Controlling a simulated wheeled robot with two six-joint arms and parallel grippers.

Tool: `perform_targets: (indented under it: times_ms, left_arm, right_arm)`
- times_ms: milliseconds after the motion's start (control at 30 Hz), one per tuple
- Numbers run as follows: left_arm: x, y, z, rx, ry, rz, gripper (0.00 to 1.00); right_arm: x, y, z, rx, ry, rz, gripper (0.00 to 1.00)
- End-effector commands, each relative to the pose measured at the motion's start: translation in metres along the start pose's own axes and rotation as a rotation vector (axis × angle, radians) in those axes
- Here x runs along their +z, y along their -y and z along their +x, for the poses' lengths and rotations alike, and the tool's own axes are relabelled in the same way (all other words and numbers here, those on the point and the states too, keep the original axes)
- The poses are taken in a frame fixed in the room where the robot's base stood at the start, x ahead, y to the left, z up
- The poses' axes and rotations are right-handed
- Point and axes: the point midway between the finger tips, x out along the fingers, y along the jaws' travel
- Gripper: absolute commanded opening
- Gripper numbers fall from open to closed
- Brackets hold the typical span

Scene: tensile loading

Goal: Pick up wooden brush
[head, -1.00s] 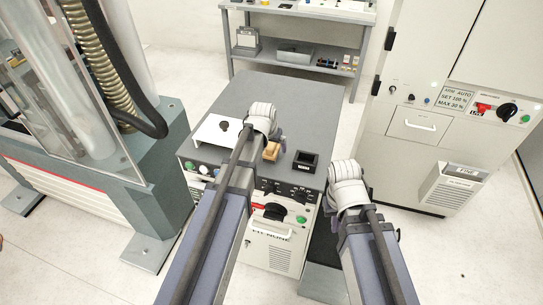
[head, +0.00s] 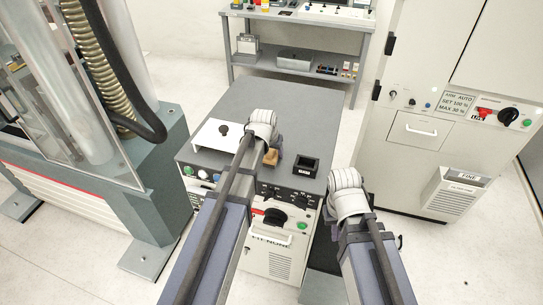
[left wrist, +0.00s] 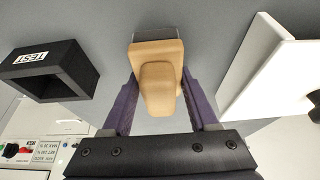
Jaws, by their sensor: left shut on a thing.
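The wooden brush (left wrist: 158,85) is a light tan block with a rounded handle and a darker edge at its far end. It also shows in the head view (head: 270,157), low over the grey cabinet top and partly hidden by my left arm. My left gripper (left wrist: 158,72) is shut on the brush, with one purple finger on each side of it. In the head view this gripper (head: 276,151) is mostly behind its own wrist. I cannot tell whether the brush touches the cabinet top. My right arm is at the cabinet's right side, and its gripper fingers are hidden.
The grey cabinet top (head: 290,110) is mostly clear. A black open box labelled TEST (head: 305,164) stands right of the brush. A white bracket with a black knob (head: 213,136) is to its left. The testing machine (head: 150,190) stands left; a tall cabinet (head: 430,150) stands right.

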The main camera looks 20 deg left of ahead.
Motion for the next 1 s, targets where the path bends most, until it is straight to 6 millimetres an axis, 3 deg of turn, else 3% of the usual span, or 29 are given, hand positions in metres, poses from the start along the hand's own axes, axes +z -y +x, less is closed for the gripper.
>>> perform_targets:
  times_ms: [33, 267, 667, 1000]
  left_arm:
    - [0.000, 0.000, 0.000, 0.000, 0.000, 0.000, 0.24]
    - [0.000, 0.000, 0.000, 0.000, 0.000, 0.000, 0.00]
    - [-0.003, 0.000, -0.007, 0.000, 0.000, 0.000, 0.00]
    - [-0.019, 0.000, -0.045, 0.000, 0.000, 0.000, 0.00]
  right_arm:
    - [0.000, 0.000, 0.000, 0.000, 0.000, 0.000, 0.00]
    - [0.000, 0.000, 0.000, 0.000, 0.000, 0.000, 0.00]
    - [0.000, -0.001, -0.007, 0.000, 0.000, 0.001, 0.00]
    - [0.003, -0.004, -0.049, -0.002, 0.000, 0.009, 0.00]
